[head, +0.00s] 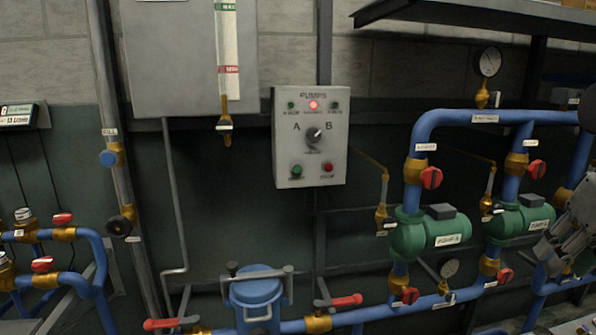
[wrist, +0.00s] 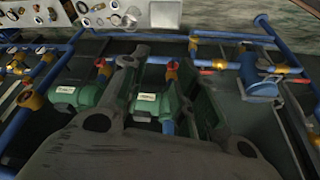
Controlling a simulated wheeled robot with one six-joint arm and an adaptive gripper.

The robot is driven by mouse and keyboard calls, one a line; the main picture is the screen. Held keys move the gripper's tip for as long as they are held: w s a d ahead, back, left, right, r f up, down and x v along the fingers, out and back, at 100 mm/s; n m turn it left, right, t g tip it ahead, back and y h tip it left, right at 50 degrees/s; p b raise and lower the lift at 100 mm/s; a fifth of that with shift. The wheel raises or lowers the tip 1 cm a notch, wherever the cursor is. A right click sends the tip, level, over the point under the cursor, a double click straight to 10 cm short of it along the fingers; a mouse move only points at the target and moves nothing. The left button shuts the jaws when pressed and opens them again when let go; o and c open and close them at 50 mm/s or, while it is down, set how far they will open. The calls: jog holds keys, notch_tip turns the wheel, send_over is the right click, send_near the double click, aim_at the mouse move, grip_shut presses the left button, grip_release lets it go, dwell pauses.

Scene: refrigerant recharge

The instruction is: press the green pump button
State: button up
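The grey pump control box (head: 310,137) hangs on the wall in the middle of the head view. Its green button (head: 297,171) is at the lower left of its face, beside a red button (head: 327,167). A selector knob (head: 313,135) between A and B sits above them, and a red lamp (head: 313,105) is lit at the top. My gripper (head: 560,243) is at the right edge of the head view, far right of the box and lower than it. In the wrist view my gripper (wrist: 152,82) has its two fingers apart with nothing held between them.
Green pumps (head: 430,232) and blue pipes (head: 480,117) with red-handled valves stand between my gripper and the box. A dark shelf (head: 470,14) juts out above. A blue canister (head: 257,290) stands below the box. The space directly before the box looks clear.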

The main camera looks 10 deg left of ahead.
grip_shut()
dwell(1.1)
